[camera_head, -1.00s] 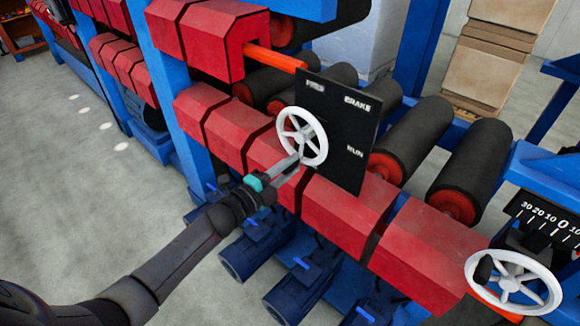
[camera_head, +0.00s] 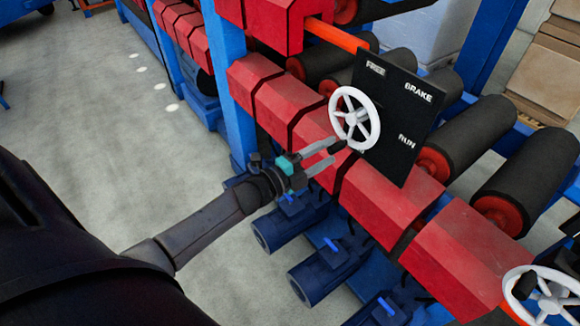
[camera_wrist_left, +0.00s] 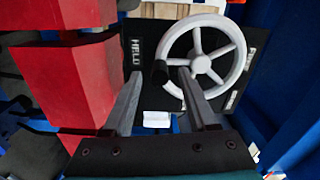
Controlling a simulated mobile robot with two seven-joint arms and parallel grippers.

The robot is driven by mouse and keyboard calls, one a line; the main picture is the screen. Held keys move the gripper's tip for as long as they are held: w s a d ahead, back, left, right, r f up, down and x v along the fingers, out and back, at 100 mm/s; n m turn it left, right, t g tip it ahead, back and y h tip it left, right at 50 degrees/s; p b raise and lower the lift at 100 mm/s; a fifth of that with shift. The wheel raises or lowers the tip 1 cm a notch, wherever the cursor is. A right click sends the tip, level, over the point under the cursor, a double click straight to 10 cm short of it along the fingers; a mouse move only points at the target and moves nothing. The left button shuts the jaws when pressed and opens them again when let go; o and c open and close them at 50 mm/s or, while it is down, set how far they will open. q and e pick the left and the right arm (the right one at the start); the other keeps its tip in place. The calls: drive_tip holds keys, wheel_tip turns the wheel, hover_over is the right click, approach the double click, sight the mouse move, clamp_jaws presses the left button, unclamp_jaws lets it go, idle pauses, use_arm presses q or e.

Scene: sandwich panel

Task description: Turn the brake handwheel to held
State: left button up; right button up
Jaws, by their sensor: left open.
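The brake handwheel (camera_head: 355,118) is a white spoked wheel on a black panel (camera_head: 405,110) lettered FREE, BRAKE and RUN. In the left wrist view the handwheel (camera_wrist_left: 203,57) fills the upper middle, and a HELD label (camera_wrist_left: 137,50) shows beside it. A black knob (camera_wrist_left: 160,71) sits on the rim on the HELD side. My left gripper (camera_head: 332,152) is open at the wheel's lower left, its fingertips close to the knob. In the wrist view the knob appears between the fingertips; contact cannot be told. My right gripper is out of view.
Red blocks (camera_head: 385,195) run along the machine below the panel, with dark rollers (camera_head: 480,135) behind. Blue motors (camera_head: 290,222) sit beneath. A second white handwheel (camera_head: 545,300) is at the lower right. The grey floor (camera_head: 130,150) at left is clear.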

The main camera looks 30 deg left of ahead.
use_arm(q)
drive_tip(key=v, duration=1.1)
drive_tip(key=shift+s, duration=0.4)
drive_tip(key=shift+a, duration=0.1)
drive_tip(key=s+a+f+n+g+y+b, duration=0.1)
drive_tip(key=s+f+n+g+y+b, duration=0.2)
drive_tip(key=f, duration=0.7)
drive_tip(key=s+f+n+g+y, duration=0.1)
drive_tip(key=s+f+n, duration=0.3)
drive_tip(key=f, duration=0.7)
drive_tip(key=s+a+f+n+g+y+b, duration=0.1)
drive_tip(key=s+f+n+g+y+b, duration=0.2)
drive_tip(key=f, duration=0.7)
drive_tip(key=s+d+f+n+g+b, duration=0.1)
drive_tip(key=s+d+f+n+g, duration=0.3)
drive_tip(key=s+f, duration=0.5)
drive_tip(key=s+d+f+n+g+b, duration=0.2)
drive_tip(key=s+d+f+n+g, duration=0.2)
drive_tip(key=s+f, duration=0.6)
drive_tip(key=s+d+g, duration=0.1)
drive_tip(key=s, duration=0.3)
drive_tip(key=shift+s+d+f+h, duration=0.25)
drive_tip(key=shift+s+h, duration=0.15)
drive_tip(key=shift+c, duration=0.6)
drive_tip(key=shift+w, duration=0.1)
